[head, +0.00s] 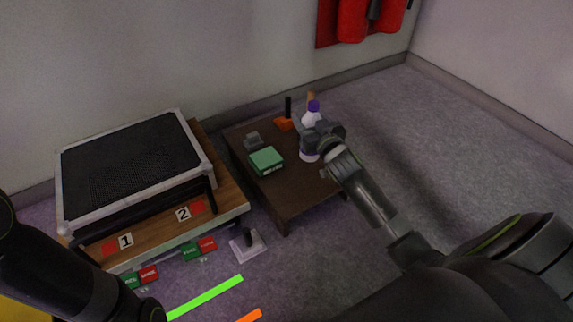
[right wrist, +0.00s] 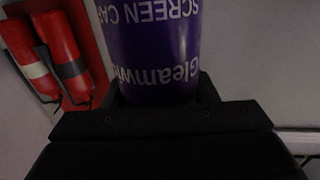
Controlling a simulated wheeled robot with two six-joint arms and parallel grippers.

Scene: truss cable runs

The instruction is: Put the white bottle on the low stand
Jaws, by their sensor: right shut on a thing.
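The white bottle (head: 309,148) has a purple cap and stands upright in the head view. My right gripper (head: 322,131) is shut around its middle. In the right wrist view the bottle's purple label (right wrist: 155,50) fills the space between the fingers, its lettering upside down. The bottle appears over the right part of a low dark brown table (head: 290,195); I cannot tell whether its base touches. A wooden stand (head: 225,193) with labels 1 and 2 and a black mesh-topped platform (head: 130,160) is to the left. My left gripper is out of view.
On the brown table are a green box (head: 266,161), a small grey object (head: 253,140) and an orange item (head: 284,124) with a black upright. A grey-handled object (head: 248,243) lies on the floor. Red extinguishers (right wrist: 65,55) hang on the wall. Floor at right is clear.

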